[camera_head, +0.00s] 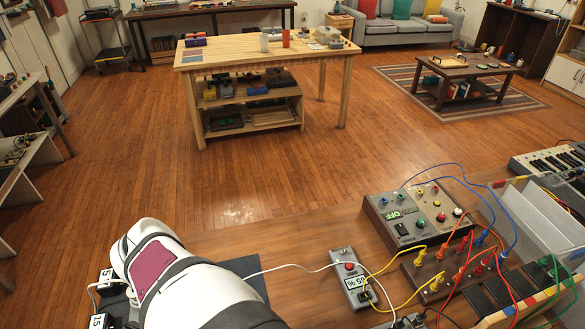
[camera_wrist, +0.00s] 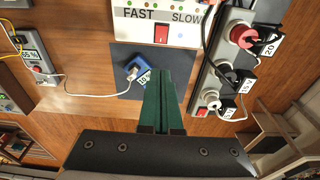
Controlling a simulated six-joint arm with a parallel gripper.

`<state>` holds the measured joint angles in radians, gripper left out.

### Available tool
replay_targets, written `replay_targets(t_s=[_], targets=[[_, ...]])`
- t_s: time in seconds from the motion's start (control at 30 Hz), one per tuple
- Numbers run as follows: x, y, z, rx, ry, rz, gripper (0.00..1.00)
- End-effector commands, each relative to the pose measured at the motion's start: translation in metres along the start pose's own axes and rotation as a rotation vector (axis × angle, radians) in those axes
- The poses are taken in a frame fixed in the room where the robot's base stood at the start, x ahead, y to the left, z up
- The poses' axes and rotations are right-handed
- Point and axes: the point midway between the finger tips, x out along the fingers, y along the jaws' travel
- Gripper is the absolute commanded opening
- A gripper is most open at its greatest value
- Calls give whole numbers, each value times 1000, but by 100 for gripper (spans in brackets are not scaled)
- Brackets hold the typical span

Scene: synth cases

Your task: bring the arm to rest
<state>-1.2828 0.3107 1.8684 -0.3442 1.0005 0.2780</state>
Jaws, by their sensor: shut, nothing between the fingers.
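My gripper (camera_wrist: 171,70) shows in the wrist view as two long green fingers pressed together, shut and empty. They extend over a dark mat (camera_wrist: 125,75), near a blue plug (camera_wrist: 135,72) with a white label and white cord. I cannot tell the height of the fingertips above the mat. In the head view my white arm with its maroon panel reaches over the near bench at the lower left. It hides part of the bench, and the gripper itself does not show there.
A white panel marked FAST and SLOW (camera_wrist: 185,14) and a grey socket strip with plugs (camera_wrist: 222,75) lie close to the fingers. A small meter (camera_head: 352,279), a grey control box (camera_head: 402,236) and many loose cables crowd the bench's right. Bare wood (camera_head: 300,235) lies between.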

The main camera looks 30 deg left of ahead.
Motion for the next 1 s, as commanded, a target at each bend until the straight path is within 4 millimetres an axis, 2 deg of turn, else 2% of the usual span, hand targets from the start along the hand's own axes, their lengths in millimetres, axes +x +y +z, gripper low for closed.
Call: replay_targets(t_s=[0.17, 0.5, 0.57, 0.67, 0.7, 0.77, 0.8, 0.83, 0.9, 1.0], targets=[[-16, 0, -4, 0, 1, -1, 0], [-18, 2, -4, 4, 0, 0, 0], [-21, 16, -4, 39, -5, 2, 0], [-37, 83, 5, 211, -26, 7, 0], [-46, 120, 19, 318, -40, 6, 0], [-58, 173, 51, 498, -62, 2, 0], [-65, 202, 79, 625, -76, -6, 0], [-69, 219, 102, 723, -84, -14, 0], [-74, 242, 152, 926, -98, -37, 0], [-73, 247, 200, 1137, -103, -69, 0]])
